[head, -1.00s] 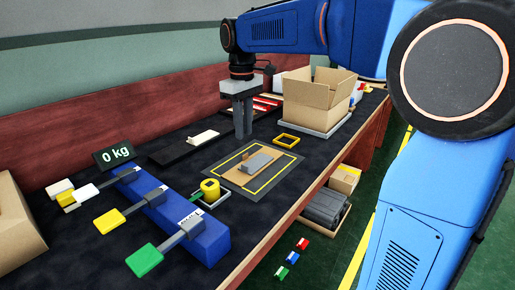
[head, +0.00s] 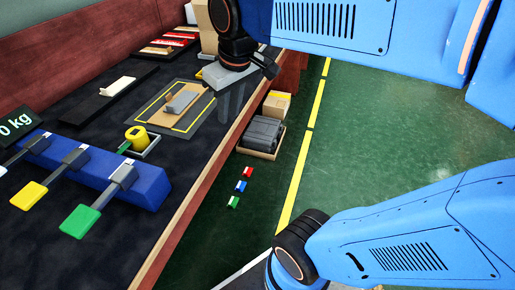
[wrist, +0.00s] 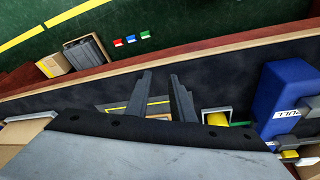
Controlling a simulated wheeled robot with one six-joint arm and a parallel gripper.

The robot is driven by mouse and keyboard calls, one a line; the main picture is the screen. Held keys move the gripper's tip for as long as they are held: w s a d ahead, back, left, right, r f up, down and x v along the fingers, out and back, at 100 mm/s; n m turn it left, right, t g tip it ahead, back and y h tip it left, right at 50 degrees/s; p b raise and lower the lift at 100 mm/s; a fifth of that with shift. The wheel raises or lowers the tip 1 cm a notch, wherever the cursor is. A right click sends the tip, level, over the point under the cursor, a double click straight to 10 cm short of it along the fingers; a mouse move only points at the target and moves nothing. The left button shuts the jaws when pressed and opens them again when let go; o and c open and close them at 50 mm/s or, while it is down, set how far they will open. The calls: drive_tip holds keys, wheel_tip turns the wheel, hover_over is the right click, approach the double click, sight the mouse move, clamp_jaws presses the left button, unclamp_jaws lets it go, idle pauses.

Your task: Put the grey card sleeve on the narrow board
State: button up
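A grey, flat-topped piece (head: 182,101), which looks like the grey card sleeve, lies on a tan board (head: 160,118) inside a yellow-outlined mat (head: 189,127). A black board (head: 88,108) with a pale piece (head: 118,86) on it lies further left; I cannot tell which board is the narrow one. My gripper (head: 226,117) hangs to the right of the mat, near the table's front edge, fingers pointing down. In the wrist view its fingers (wrist: 160,76) are apart with nothing between them. The sleeve does not show clearly there.
A blue block (head: 95,170) with coloured tabs stands at the front left. A yellow cylinder (head: 136,134) sits in a small tray beside it. A crate (head: 261,138) with dark contents and a carton (head: 277,104) lie below the table edge. The green floor is open at right.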

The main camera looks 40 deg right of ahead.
drive_tip(key=s+d+f+m+t, duration=0.1)
drive_tip(key=s+d+f+m, duration=0.1)
drive_tip(key=s+f, duration=0.6)
drive_tip(key=shift+s+d+t, duration=0.2)
drive_tip(key=shift+s+t, duration=0.1)
drive_tip(key=shift+s, duration=0.2)
